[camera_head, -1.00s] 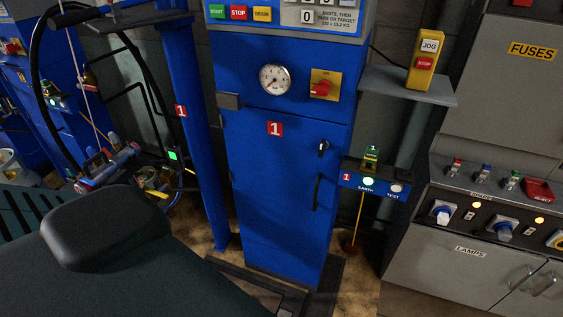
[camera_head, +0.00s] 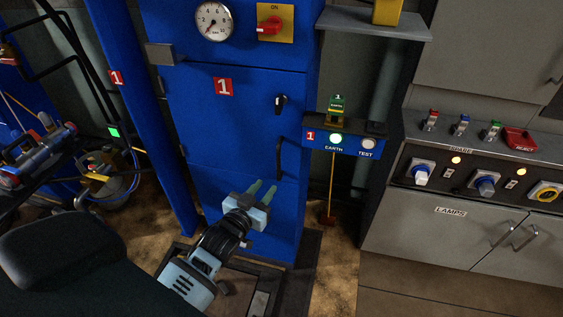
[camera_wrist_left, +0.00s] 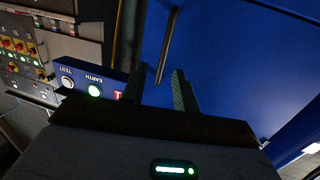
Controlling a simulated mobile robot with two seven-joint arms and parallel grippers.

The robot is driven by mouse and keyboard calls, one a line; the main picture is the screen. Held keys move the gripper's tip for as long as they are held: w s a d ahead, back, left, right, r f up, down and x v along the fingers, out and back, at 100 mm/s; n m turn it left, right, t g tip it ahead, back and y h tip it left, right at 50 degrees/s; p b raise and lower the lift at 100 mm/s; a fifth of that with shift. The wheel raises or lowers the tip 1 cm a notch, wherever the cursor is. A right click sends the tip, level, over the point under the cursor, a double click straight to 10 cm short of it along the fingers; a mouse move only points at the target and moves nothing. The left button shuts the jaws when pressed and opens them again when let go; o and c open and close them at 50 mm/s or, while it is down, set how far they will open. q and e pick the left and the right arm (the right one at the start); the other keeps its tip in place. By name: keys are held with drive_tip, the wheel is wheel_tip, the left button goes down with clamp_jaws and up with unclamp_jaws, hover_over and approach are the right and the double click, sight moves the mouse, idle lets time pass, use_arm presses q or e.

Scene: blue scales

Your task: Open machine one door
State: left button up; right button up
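The blue door (camera_head: 215,130) of machine one, marked with a red "1" plate (camera_head: 222,86), appears shut. A black vertical handle (camera_head: 279,158) is on its right side, with a dark latch knob (camera_head: 281,102) above. My left gripper (camera_head: 263,194) is open and empty, below and slightly left of the handle in the head view. In the left wrist view, the two fingers of this gripper (camera_wrist_left: 158,88) stand apart, and the handle (camera_wrist_left: 168,45) shows beyond them, lined up with the gap. No contact is visible. My right gripper is in neither view.
An EARTH/TEST box (camera_head: 342,142) juts out right of the door, with a grey shelf (camera_head: 375,22) above. Grey cabinets (camera_head: 440,225) stand at the right. A blue post (camera_head: 140,110) is left of the machine. The floor between machine and cabinets is mostly clear.

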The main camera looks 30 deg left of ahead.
sight(278, 158)
use_arm(q)
drive_tip(key=shift+t, duration=0.5)
drive_tip(key=w+r, duration=0.1)
drive_tip(key=w+a+r, duration=0.1)
drive_tip(key=w, duration=0.1)
drive_tip(key=shift+w+r, duration=0.1)
drive_tip(key=shift+r, duration=0.25)
drive_tip(key=shift+w+a+b, duration=0.2)
drive_tip(key=shift+w+b, duration=0.3)
drive_tip(key=shift+w, duration=3.35)
clamp_jaws()
